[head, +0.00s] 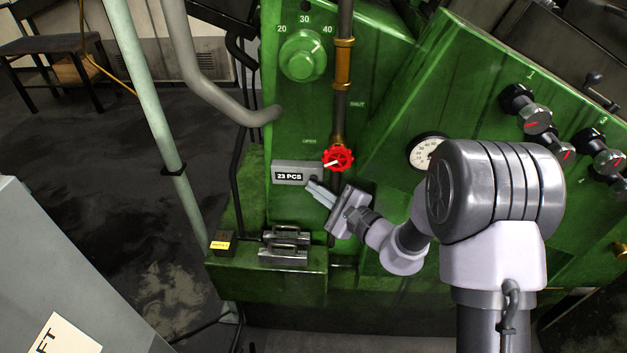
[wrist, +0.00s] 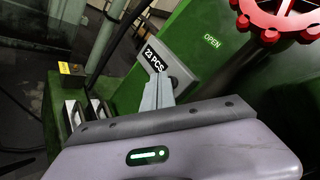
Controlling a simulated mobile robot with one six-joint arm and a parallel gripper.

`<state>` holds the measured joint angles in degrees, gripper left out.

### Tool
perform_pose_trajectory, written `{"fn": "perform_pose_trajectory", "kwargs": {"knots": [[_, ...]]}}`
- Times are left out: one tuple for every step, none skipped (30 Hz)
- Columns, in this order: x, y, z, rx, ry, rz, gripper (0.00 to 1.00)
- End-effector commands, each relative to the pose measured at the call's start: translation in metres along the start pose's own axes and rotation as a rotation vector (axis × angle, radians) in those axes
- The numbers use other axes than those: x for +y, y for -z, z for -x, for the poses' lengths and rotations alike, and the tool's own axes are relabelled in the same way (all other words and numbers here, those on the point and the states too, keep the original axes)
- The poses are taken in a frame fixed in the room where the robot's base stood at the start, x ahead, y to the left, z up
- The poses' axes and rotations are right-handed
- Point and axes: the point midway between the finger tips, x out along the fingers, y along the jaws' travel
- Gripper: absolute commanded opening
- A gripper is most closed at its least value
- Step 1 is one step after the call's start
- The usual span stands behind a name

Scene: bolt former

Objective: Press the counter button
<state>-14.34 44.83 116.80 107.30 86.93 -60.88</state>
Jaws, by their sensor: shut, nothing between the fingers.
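The counter (head: 297,172) is a small grey box on the green machine front, and its display reads "23 PCS". It also shows in the wrist view (wrist: 156,58), tilted. A dark round spot, which looks like its button (head: 314,179), is at its lower right, close to my fingertips. My gripper (head: 312,188) is shut and empty, with its tips at the counter's lower right corner. In the wrist view the closed fingers (wrist: 158,92) point at the counter and cover part of it. I cannot tell whether the tips touch the button.
A red valve wheel (head: 339,158) on a brass and dark pipe sits just right of the counter. A green dial (head: 303,55) is above. Metal blocks with handles (head: 284,249) stand on the ledge below. A gauge (head: 425,151) and several knobs are to the right.

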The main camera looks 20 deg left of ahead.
Motion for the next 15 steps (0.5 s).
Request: {"fn": "perform_pose_trajectory", "kwargs": {"knots": [[-0.0001,0.0004,-0.0004,0.0,0.0,0.0,0.0],[-0.0003,0.0006,-0.0007,0.0,0.0,0.0,0.0],[-0.0005,0.0009,-0.001,0.0,0.0,0.0,0.0],[-0.0007,0.0011,-0.0012,0.0,0.0,0.0,0.0],[-0.0009,0.0013,-0.0015,0.0,0.0,0.0,0.0],[-0.0011,0.0015,-0.0018,0.0,0.0,0.001,0.0],[-0.0013,0.0017,-0.0021,0.0,0.0,0.001,0.0],[-0.0015,0.0019,-0.0024,0.0,0.0,0.001,0.0],[-0.0018,0.0021,-0.0027,0.0,0.0,0.001,0.0],[-0.002,0.0023,-0.003,0.0,0.0,0.001,0.0],[-0.0022,0.0025,-0.0033,0.0,0.0,0.001,0.0],[-0.0025,0.0027,-0.0036,0.0,0.0,0.001,0.0],[-0.0028,0.0029,-0.0039,0.0,0.0,0.001,0.0],[-0.003,0.0031,-0.0042,0.0,0.0,0.001,0.0],[-0.0032,0.0033,-0.0045,0.0,0.0,0.001,0.0]]}}
